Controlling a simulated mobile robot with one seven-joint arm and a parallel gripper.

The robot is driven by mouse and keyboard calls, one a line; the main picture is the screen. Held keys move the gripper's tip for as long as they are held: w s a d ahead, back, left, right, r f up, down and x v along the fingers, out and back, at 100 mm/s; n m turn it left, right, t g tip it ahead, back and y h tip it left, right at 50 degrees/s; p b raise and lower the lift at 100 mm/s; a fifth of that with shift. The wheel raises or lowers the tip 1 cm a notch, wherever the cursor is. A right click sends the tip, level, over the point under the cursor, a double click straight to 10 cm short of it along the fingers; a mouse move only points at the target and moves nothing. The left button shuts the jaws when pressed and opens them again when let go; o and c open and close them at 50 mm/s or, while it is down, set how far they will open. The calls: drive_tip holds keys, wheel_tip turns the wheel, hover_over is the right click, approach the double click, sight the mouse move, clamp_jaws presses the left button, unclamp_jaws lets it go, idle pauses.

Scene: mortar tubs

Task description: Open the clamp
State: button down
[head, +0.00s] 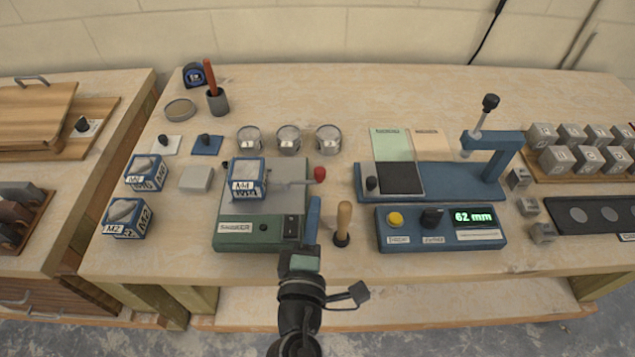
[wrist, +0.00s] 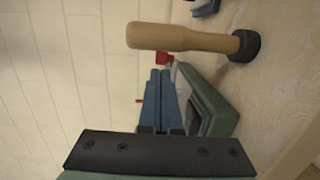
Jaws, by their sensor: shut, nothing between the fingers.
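The green shaker (head: 262,232) stands on the bench with a blue-framed mould marked M4 (head: 248,180) on top. A grey clamp lever (head: 290,185) runs right from the mould and ends in a red knob (head: 320,174). My gripper (head: 314,203) is shut and empty at the shaker's right edge, just below the knob in the picture. In the wrist view, my blue fingers (wrist: 160,75) lie together, with the red knob (wrist: 163,58) just past their tips. Whether they touch it I cannot tell. The shaker (wrist: 218,105) shows beside the fingers.
A wooden-handled tamper (head: 343,222) stands upright close right of my gripper; it also shows in the wrist view (wrist: 185,38). A blue measuring stand (head: 450,182) and its display box (head: 440,232) are further right. Moulds M1 (head: 146,174) and M2 (head: 128,218) stand left.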

sight(325, 175)
drive_tip(key=shift+w+d+f+p, duration=0.1)
drive_tip(key=shift+w+d+p, duration=0.1)
drive_tip(key=shift+w, duration=1.1)
drive_tip(key=shift+w+d+f+p, duration=0.1)
drive_tip(key=shift+w+p, duration=0.1)
drive_tip(key=shift+w, duration=1.05)
drive_tip(key=shift+w+d+r, duration=0.1)
drive_tip(key=shift+w, duration=0.05)
drive_tip(key=shift+w+d, duration=0.2)
drive_tip(key=shift+w, duration=0.1)
drive_tip(key=shift+w+d, duration=0.2)
drive_tip(key=shift+w, duration=0.35)
drive_tip(key=shift+w+d, duration=0.15)
drive_tip(key=shift+w, duration=0.35)
drive_tip(key=shift+w+a, duration=0.1)
drive_tip(key=shift+w, duration=1.4)
drive_tip(key=shift+w+b, duration=0.1)
drive_tip(key=shift+b, duration=0.2)
drive_tip(key=s, duration=0.4)
drive_tip(key=s+a+b, duration=0.1)
drive_tip(key=s, duration=0.8)
drive_tip(key=shift+a+r, duration=0.25)
drive_tip(key=shift+a, duration=0.05)
